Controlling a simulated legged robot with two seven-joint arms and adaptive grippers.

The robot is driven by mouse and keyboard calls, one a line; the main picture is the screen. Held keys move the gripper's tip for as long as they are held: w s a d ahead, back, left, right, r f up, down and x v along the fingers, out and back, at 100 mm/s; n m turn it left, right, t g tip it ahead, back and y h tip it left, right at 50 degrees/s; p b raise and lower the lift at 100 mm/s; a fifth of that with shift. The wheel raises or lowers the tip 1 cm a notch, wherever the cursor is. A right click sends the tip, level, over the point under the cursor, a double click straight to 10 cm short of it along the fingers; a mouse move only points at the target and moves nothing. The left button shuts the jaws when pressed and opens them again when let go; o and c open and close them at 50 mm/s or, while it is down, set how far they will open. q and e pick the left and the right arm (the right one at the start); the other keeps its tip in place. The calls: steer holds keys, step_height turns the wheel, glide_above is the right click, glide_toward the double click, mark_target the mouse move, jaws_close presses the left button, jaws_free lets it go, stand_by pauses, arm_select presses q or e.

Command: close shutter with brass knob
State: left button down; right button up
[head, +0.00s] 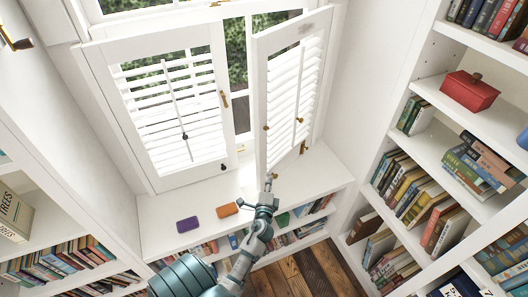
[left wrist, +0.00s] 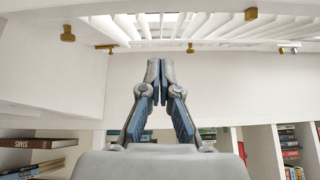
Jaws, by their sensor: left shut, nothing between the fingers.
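The right shutter (head: 291,100) is a white louvred panel standing ajar, angled out from the window frame. Small brass fittings show on it, one a knob (head: 265,127) near its left edge. The left shutter (head: 165,115) lies nearer the frame, with a dark knob on its tilt rod and a brass piece at its right edge. My left gripper (head: 268,182) is just below the right shutter's lower edge, shut and empty; whether it touches the panel cannot be told. In the left wrist view its fingers (left wrist: 160,68) point up towards a louvred panel (left wrist: 255,32). My right gripper is out of view.
Bookshelves stand on both sides; a red box (head: 468,91) sits on the right one. Wooden floor (head: 315,272) shows below.

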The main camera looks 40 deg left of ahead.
arm_select(q)
step_height(320, 180, up, 5)
steer(key=d+n+g+y, duration=0.2)
steer(key=d+n+g, duration=0.1)
steer(key=p, duration=0.2)
glide_toward(264, 146)
steer(key=w, duration=0.4)
steer(key=a+p, duration=0.1)
steer(key=a, duration=0.2)
steer(key=shift+s+a+f, duration=0.15)
steer(key=shift+a, duration=0.1)
steer(key=shift+s+a, duration=0.1)
steer(key=shift+a, duration=0.35)
steer(key=shift+d, duration=0.1)
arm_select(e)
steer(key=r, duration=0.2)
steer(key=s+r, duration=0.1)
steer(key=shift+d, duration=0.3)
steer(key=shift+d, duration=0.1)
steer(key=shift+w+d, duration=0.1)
